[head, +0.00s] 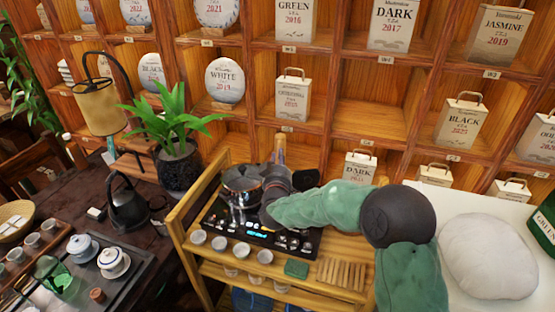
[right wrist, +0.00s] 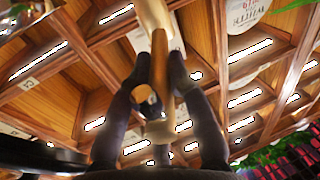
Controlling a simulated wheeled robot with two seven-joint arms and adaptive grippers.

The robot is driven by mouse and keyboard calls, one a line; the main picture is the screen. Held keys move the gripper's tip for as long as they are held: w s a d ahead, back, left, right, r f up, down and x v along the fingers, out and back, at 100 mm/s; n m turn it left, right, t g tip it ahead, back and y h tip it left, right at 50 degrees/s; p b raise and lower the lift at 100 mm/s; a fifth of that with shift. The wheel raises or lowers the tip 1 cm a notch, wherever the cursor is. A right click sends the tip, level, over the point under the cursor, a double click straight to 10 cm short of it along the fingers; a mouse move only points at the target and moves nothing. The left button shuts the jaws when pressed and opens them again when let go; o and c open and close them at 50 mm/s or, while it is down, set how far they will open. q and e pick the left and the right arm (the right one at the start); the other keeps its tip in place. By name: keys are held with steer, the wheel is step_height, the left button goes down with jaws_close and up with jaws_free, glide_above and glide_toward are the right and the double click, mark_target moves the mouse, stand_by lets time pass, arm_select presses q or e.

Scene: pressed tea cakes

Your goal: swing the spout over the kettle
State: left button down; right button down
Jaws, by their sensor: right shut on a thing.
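The spout (head: 279,149) shows in the head view as a tan upright piece behind the tea stove (head: 262,233). My right gripper (head: 278,172) is around it, and its dark fingers hide the lower part. In the right wrist view the fingers of my right gripper (right wrist: 160,68) close from both sides on the tan spout (right wrist: 150,16). A steel kettle (head: 242,190) with a dark lid stands on the stove, just left of the gripper. I cannot tell whether the spout's outlet is above it. My left gripper is not in view.
Small white cups (head: 221,243) line the front of the wooden cart (head: 180,222). A black kettle (head: 127,207) and a potted plant (head: 178,165) stand to the left. Shelves of tea packages rise behind. A white cushion (head: 488,256) lies at right.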

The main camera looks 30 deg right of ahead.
steer(key=shift+r, duration=0.1)
steer(key=c, duration=1.1)
jaws_free()
steer(key=shift+c, duration=0.2)
steer(key=shift+s+a, duration=0.1)
steer(key=v, duration=1.1)
steer(key=shift+s+a, duration=0.25)
steer(key=shift+s, duration=0.05)
